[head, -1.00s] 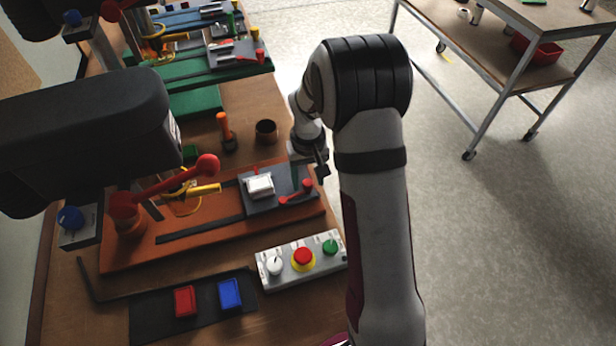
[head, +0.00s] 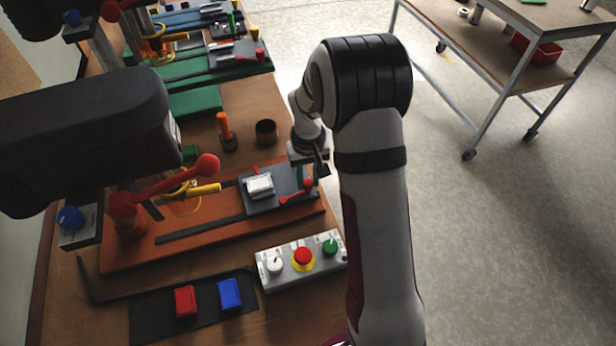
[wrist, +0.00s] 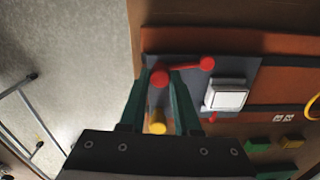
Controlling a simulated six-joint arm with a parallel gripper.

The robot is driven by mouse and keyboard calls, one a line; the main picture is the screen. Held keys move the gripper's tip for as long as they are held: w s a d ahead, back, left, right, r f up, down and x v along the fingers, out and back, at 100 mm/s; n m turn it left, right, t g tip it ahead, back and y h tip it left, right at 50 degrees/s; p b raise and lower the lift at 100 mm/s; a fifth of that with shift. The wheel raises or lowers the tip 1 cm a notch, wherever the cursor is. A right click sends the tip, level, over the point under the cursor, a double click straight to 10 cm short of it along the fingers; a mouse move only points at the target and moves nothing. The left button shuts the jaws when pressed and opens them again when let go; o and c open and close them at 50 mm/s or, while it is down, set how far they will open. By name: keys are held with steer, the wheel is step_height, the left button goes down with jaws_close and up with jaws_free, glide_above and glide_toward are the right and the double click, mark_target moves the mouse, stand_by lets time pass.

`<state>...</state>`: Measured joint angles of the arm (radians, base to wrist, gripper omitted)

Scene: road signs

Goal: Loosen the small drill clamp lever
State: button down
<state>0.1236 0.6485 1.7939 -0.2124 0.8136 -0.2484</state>
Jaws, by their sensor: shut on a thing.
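The small drill's clamp plate (head: 250,205) is dark grey and sits at the right end of an orange base. A white block (head: 260,185) lies on it. The red clamp lever (head: 292,198) is at the plate's right front side. The lever (wrist: 187,67) also shows in the wrist view, with a rounded red end between my fingertips. My gripper (wrist: 160,84) is shut on that end, one dark green finger on each side. A yellow cylindrical piece (wrist: 157,124) shows between the fingers. In the head view my gripper (head: 308,176) is partly hidden by my arm.
The small drill's red feed handle (head: 165,186) stands left of the plate. A control box with buttons (head: 301,260) is in front. Open floor lies to the right.

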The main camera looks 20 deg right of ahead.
steer(key=shift+s, duration=0.1)
stand_by(0.7)
steer(key=s+m, duration=0.1)
steer(key=m, duration=0.1)
steer(key=s+m, duration=0.1)
steer(key=shift+m, duration=0.4)
steer(key=shift+s+a+m, duration=0.25)
steer(key=shift+s+m, duration=0.3)
steer(key=shift+m, duration=0.5)
steer(key=shift+s+a+m, duration=0.2)
steer(key=shift+s+m, duration=0.3)
steer(key=shift+m, duration=0.55)
steer(key=shift+s, duration=0.1)
steer(key=c, duration=0.6)
jaws_free()
step_height(320, 180, up, 16)
